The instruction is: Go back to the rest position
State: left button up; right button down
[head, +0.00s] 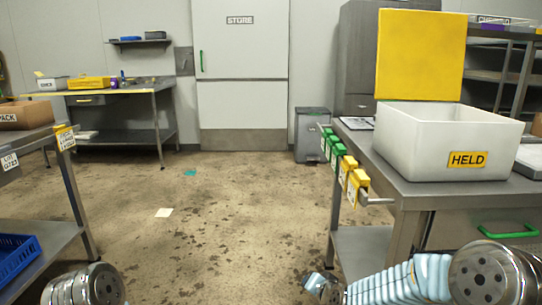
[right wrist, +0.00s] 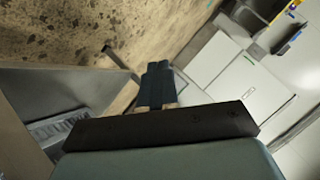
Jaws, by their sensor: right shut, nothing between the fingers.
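My right gripper (right wrist: 157,70) shows in the right wrist view with its dark fingers together and nothing between them. It points out over the brown speckled floor, clear of any object. In the head view my right arm, with a pale blue ribbed sleeve, lies low at the lower right, in front of the right-hand steel table (head: 420,190). Only a round metal part of my left arm shows at the lower left of the head view. My left gripper is out of the frame.
A white bin marked HELD (head: 420,148) stands on the right table, with a yellow panel (head: 420,55) behind it. Green and yellow tags (head: 347,170) hang on a rail at its left edge. A blue crate (head: 16,258) sits lower left. The middle floor is open towards the STORE door (head: 240,75).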

jog(key=s+f+n+g, duration=0.2)
jog(key=s+f+g, duration=0.3)
jog(key=s+f, duration=0.95)
jog(key=s+f+n+g, duration=0.1)
jog(key=s+f+g, duration=0.1)
jog(key=s+f, duration=0.3)
jog(key=s+f+n+g, duration=0.1)
jog(key=s+f+g, duration=0.2)
jog(key=s, duration=0.9)
notch_tip(320, 180, down, 2)
jog(key=shift+d+y, duration=0.15)
jog(key=shift+y, duration=0.15)
